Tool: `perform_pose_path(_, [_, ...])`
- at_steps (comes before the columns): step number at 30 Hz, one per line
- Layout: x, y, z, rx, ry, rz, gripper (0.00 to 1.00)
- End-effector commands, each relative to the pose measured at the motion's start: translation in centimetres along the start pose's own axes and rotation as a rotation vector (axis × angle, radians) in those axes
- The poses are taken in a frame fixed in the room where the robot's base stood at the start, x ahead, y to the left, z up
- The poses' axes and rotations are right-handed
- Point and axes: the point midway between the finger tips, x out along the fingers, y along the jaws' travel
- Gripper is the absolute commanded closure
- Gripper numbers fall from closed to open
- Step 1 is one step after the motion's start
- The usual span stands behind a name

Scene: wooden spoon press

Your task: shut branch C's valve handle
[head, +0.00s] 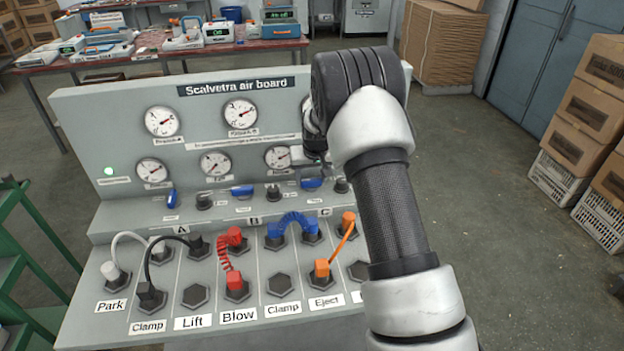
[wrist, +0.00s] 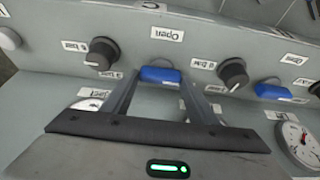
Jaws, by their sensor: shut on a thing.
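Branch C's blue valve handle (head: 311,183) lies sideways on the sloped ledge of the air board, above the C label (head: 325,212). In the wrist view the same blue handle (wrist: 160,74) sits between my fingertips. My gripper (wrist: 160,82) is shut on it, one finger at each end. In the head view my gripper (head: 312,163) comes down on the handle from above, partly hidden by my arm. An "Open" label (wrist: 168,33) shows just beyond the handle in the wrist view.
Black knobs (wrist: 101,54) (wrist: 233,74) stand close on both sides of my fingers. Branch B's blue handle (head: 242,190) and branch A's (head: 171,198) are to the left. Gauges (head: 241,118) rise behind; hoses, including a blue one (head: 292,222), plug in below.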

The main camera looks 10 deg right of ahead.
Motion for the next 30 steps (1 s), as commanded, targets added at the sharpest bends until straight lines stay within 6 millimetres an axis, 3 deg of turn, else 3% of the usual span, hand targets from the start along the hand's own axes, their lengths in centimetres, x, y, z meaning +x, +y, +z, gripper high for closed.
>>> perform_pose_path(9, [0.0, 0.0, 0.1, 0.016, -0.002, 0.004, 0.69])
perform_pose_path(10, [0.0, 0.0, 0.1, 0.016, -0.003, 0.004, 0.44])
perform_pose_path(13, [0.0, 0.0, 0.1, 0.015, -0.002, 0.004, 0.28])
perform_pose_path(23, [-0.2, 0.0, 0.0, 0.013, 0.0, 0.004, 0.28])
perform_pose_path(26, [-1.2, 0.0, -0.1, 0.013, 0.002, 0.004, 0.28])
perform_pose_path(30, [-3.9, -0.1, -0.2, 0.013, 0.005, 0.004, 0.28])
